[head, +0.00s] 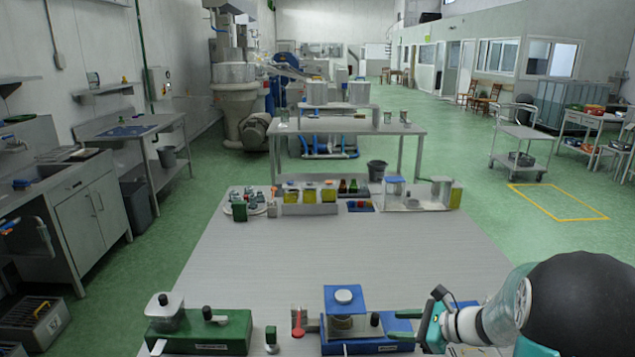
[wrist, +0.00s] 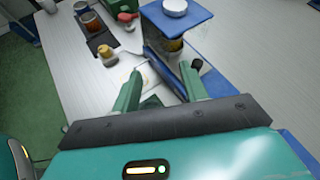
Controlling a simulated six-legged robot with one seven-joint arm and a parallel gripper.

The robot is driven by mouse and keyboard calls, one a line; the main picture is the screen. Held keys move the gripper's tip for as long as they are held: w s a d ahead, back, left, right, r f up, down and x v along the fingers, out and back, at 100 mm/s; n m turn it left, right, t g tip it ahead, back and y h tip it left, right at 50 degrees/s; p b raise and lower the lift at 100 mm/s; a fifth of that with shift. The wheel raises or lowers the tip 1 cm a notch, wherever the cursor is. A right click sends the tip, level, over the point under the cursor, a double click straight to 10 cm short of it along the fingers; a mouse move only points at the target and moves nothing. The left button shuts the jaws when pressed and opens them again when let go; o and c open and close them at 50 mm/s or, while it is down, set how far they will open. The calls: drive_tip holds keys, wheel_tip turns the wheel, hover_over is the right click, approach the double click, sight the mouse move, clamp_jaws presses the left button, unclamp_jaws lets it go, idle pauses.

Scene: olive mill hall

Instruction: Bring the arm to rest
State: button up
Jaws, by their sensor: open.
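My gripper (head: 396,325) is at the lower right of the head view, beside the right side of a blue device (head: 343,299) with a white knob on top. In the wrist view my gripper (wrist: 160,74) has its two green fingers spread apart, with nothing held between them. The blue device (wrist: 177,20) stands just beyond the fingers there, with an amber vessel under its top. I cannot tell whether a finger touches it. My arm reaches in from the right edge, low over the front of the light table (head: 340,245).
A green device (head: 200,332) stands at the table's front left. Jars, bottles and a tray (head: 410,203) line the table's far edge. The table's middle is clear.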

drive_tip(key=s+a+r+n+g+h, duration=0.1)
drive_tip(key=s+a+r+n+g, duration=0.2)
drive_tip(key=s+a+r+n, duration=0.35)
drive_tip(key=s+r+n+h, duration=0.4)
drive_tip(key=s+n, duration=0.4)
drive_tip(key=s, duration=0.1)
drive_tip(key=s+r+n+t+h, duration=0.1)
drive_tip(key=s+r+n+h, duration=0.2)
drive_tip(key=s+n, duration=0.4)
drive_tip(key=s+h, duration=0.1)
drive_tip(key=s, duration=0.1)
drive_tip(key=shift+s+d+r+n+h, duration=0.15)
drive_tip(key=shift+s+r+n+h, duration=0.15)
drive_tip(key=shift+r+n+h, duration=0.1)
